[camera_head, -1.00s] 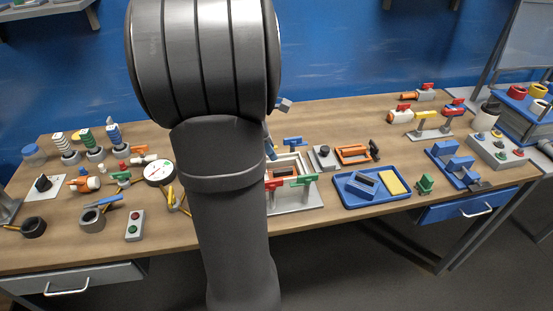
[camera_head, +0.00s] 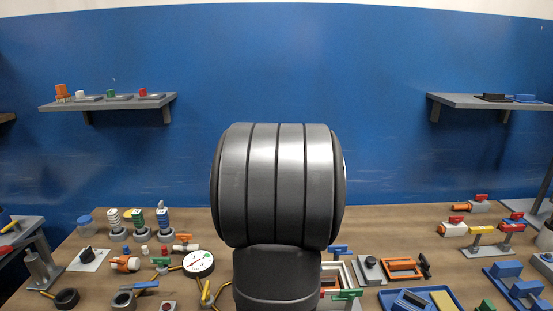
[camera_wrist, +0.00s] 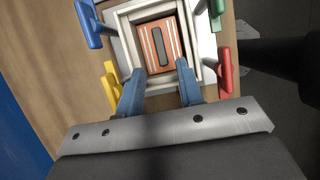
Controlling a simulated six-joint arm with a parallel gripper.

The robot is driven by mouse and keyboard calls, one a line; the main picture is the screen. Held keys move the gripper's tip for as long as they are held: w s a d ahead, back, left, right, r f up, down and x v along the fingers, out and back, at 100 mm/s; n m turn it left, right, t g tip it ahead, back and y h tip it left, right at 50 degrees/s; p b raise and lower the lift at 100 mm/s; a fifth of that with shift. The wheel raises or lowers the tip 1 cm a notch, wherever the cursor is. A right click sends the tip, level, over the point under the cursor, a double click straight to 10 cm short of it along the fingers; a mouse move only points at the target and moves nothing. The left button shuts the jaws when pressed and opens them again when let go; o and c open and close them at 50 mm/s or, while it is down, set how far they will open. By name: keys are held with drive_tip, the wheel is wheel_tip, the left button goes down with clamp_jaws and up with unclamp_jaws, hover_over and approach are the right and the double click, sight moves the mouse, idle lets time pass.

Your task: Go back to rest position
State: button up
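My gripper (camera_wrist: 160,68) shows in the wrist view with its two blue fingers spread apart. It is open, with nothing held between the fingers. Beyond the fingertips is an orange-brown block with a dark slot (camera_wrist: 158,46), seated inside a square pale frame (camera_wrist: 126,28). Blue, yellow, red and green handles surround the frame. The gap between fingertips and block is hard to judge. In the head view my arm fills the middle and hides my gripper; the pale frame (camera_head: 345,271) shows partly behind its right side.
The wooden table (camera_head: 420,222) holds valves, a round gauge (camera_head: 199,263) and capped bottles on the left. A blue tray (camera_head: 384,297), an orange frame (camera_head: 403,269) and more valves stand on the right. Wall shelves (camera_head: 108,102) hang against the blue wall.

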drive_tip(key=x, duration=0.8)
drive_tip(key=shift+r, duration=2)
drive_tip(key=shift+f, duration=0.1)
